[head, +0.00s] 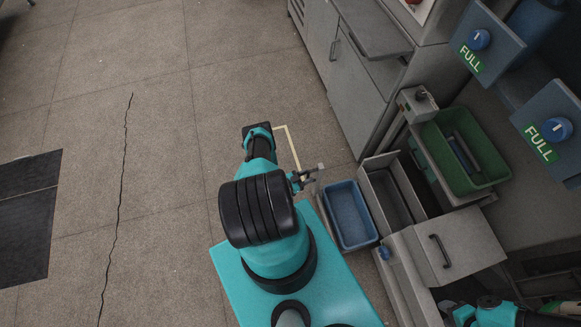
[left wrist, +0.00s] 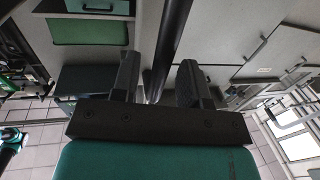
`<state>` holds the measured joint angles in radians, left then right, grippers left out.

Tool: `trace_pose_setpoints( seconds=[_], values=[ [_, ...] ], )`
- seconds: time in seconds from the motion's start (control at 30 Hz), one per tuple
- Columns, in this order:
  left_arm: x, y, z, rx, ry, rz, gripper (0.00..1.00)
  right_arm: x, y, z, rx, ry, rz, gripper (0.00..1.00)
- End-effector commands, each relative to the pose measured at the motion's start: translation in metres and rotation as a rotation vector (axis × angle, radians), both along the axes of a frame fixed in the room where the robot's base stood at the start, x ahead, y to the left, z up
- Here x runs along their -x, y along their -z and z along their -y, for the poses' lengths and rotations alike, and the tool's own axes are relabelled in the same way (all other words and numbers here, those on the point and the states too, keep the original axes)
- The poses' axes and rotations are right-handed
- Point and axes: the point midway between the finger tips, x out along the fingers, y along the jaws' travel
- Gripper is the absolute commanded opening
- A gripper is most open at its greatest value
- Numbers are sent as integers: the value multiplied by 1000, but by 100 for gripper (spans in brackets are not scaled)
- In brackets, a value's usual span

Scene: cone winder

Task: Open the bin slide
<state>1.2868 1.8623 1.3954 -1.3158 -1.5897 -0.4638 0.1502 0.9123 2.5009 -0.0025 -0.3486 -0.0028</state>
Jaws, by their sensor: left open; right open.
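A grey flat slide cover (head: 473,240) with a dark bar handle (head: 439,251) lies at the lower right of the head view. It sits beside an open-topped grey bin (head: 386,198), whose inside shows. I take this cover for the bin slide. My left gripper (head: 309,177) is open and empty, left of the bin and well away from the handle. In the left wrist view its two dark fingers (left wrist: 158,84) stand apart, with a dark bar-like shape behind the gap that I cannot identify. My right arm shows in the lower right corner; its fingers are not visible.
A blue tray (head: 348,214) stands between my left arm and the grey bin. A green bin (head: 456,182) is behind. Blue boxes marked FULL (head: 553,130) overhang at the right. A grey cabinet (head: 343,80) stands at the back.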

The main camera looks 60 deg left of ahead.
Motion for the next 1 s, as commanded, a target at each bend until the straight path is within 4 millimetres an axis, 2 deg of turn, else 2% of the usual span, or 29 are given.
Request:
trace_pose_setpoints(
  seconds=[0.17, 1.0],
  values=[
    [20, 0, -1, 0, -4, -2, 41, 0, 0, 0, 0, 0, 0, 43],
    [153, 0, -5, 0, -6, -2, 41, 0, 0, 0, 0, 0, 0, 43]
  ],
)
